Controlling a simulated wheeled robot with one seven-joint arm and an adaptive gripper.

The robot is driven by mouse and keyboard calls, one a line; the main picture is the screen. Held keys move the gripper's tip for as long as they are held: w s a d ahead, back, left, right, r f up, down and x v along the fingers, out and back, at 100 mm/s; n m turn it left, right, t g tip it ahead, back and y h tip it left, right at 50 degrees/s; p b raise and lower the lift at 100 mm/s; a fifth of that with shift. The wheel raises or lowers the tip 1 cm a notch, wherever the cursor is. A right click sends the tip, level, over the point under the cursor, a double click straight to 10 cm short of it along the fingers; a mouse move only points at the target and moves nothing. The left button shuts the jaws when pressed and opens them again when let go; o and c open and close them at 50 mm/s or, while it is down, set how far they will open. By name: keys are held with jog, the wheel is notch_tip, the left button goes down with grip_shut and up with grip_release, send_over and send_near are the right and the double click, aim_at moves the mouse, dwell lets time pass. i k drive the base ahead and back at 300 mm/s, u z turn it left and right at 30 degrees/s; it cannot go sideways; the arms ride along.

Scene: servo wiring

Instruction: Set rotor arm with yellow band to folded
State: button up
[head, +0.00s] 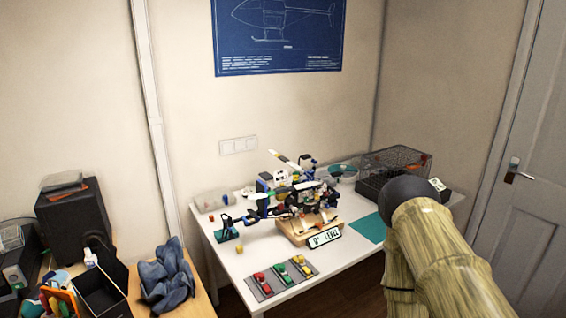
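A small multi-part model with blue, black and white parts (272,200) stands on the white table (228,272). A pale bar (284,160) slants up to the left from its top, and a blue-black arm ends at a green piece (227,233) at its left. The parts are too small and crowded to tell which rotor arm bears the yellow band, or whether it is folded. My wood-textured arm (435,250) rises from the lower right to a dark rounded joint, right of the model. I cannot make out my gripper or its fingers.
Grey strips with red, green and yellow pieces (281,276) lie at the table's front. A black wire cage (396,165) and teal mat (369,228) are at the right. A clear tray (212,201) is at the back left.

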aim_at(295, 166)
jog(key=z, duration=1.25)
jog(key=i, duration=1.85)
jog(key=u, duration=1.65)
